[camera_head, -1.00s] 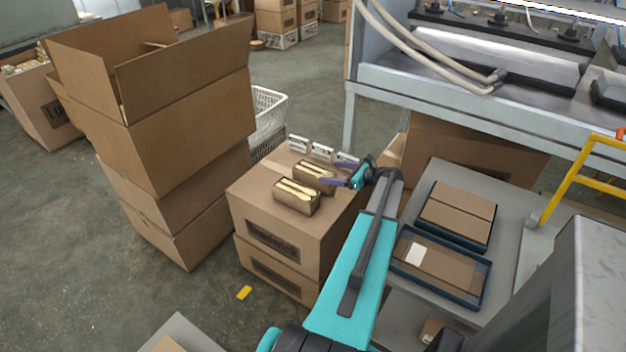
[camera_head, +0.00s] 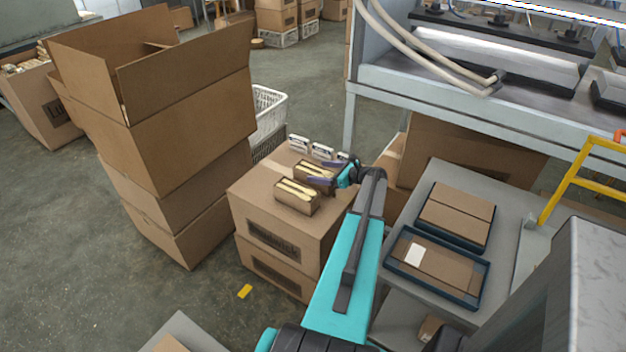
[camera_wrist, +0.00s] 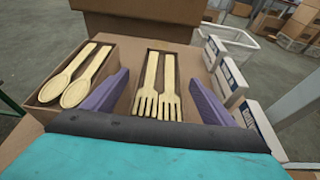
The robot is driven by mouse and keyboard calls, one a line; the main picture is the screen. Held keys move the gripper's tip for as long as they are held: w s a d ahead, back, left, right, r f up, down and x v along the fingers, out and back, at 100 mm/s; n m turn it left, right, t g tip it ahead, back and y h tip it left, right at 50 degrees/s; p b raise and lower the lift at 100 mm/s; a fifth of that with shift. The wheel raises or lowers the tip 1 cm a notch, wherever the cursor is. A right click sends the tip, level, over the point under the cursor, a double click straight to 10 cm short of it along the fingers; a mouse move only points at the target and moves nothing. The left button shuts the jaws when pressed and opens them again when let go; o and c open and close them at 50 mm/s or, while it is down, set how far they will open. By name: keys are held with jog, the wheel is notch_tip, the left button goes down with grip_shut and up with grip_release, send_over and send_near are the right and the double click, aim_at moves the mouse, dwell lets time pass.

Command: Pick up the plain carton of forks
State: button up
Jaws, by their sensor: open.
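The plain carton of forks (camera_wrist: 158,70) is an open brown box with wooden forks lying in it. In the wrist view it lies between the two purple fingers of my gripper (camera_wrist: 158,98), which are apart, one on each side of the carton's near part. I cannot tell whether the fingers touch its walls. In the head view the fork carton (camera_head: 316,168) stands on a stack of closed boxes, with my gripper (camera_head: 322,172) over its right part. A carton of wooden spoons (camera_wrist: 75,80) sits just left of it; it also shows in the head view (camera_head: 297,197).
Several small white printed boxes (camera_wrist: 228,75) stand close to the right of the forks. The large box beneath (camera_head: 270,215) bears all the cartons.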

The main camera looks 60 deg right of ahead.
aim_at(316, 171)
jog(key=shift+p+x, duration=0.4)
jog(key=shift+x, duration=1.4)
jog(key=c, duration=1.3)
jog(key=shift+c, duration=0.2)
jog(key=shift+r, duration=0.1)
jog(key=shift+r+b, duration=0.9)
jog(key=shift+r, duration=4.05)
